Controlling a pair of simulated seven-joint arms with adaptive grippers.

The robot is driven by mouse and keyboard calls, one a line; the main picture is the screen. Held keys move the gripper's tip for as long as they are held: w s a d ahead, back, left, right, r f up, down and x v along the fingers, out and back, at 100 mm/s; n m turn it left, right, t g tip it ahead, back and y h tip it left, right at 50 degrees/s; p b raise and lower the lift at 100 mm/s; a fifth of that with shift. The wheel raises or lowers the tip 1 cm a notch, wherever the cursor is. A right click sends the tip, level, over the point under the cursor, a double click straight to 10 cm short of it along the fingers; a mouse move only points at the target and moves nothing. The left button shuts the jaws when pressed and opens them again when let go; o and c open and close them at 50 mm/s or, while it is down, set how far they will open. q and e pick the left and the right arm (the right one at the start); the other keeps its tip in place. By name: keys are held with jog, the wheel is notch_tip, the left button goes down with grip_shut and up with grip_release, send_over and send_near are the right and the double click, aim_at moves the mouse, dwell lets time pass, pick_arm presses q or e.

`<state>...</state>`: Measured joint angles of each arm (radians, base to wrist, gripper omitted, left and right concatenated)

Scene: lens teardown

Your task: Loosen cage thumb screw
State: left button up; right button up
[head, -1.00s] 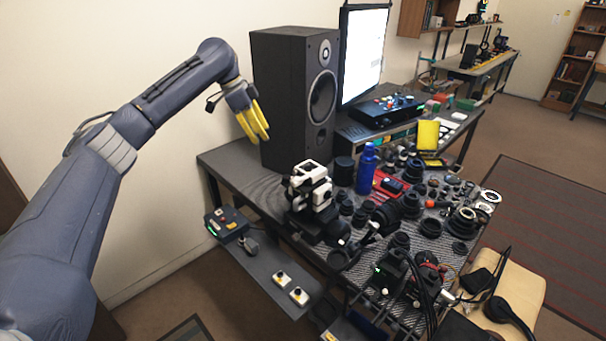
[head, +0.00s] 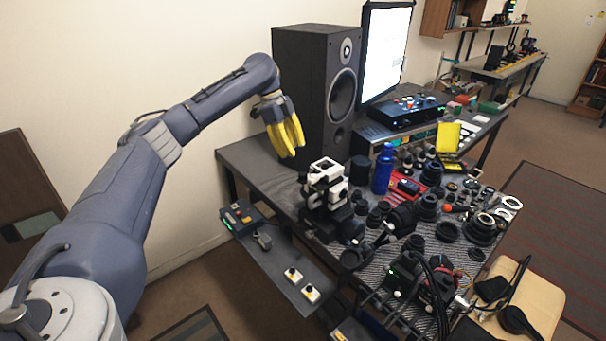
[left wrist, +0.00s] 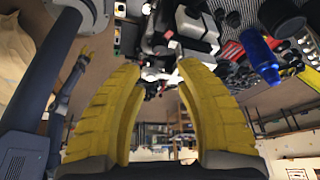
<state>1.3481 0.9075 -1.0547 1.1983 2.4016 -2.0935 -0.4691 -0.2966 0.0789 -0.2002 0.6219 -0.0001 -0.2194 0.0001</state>
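A white and black camera-like rig (head: 325,185), which I take to be the one with the cage, stands upright on the near left part of the table. It also shows at the top of the left wrist view (left wrist: 192,45). I cannot make out the thumb screw in either view. My left gripper (head: 290,137) hangs in the air above and to the left of the rig, in front of the speaker. Its yellow fingers are apart with nothing between them in the left wrist view (left wrist: 158,80). A small yellow-tipped arm end (left wrist: 86,51) there may be my right gripper.
A tall black speaker (head: 315,95) stands close behind my left gripper. A blue bottle (head: 382,170) and several lens parts crowd the table right of the rig. A low shelf (head: 285,262) with small yellow-and-white switches juts out in front.

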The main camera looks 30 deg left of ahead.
aim_at(303, 173)
pick_arm(q)
jog(key=x, duration=0.9)
jog(key=shift+f, duration=0.25)
jog(key=shift+c, duration=0.3)
grip_shut()
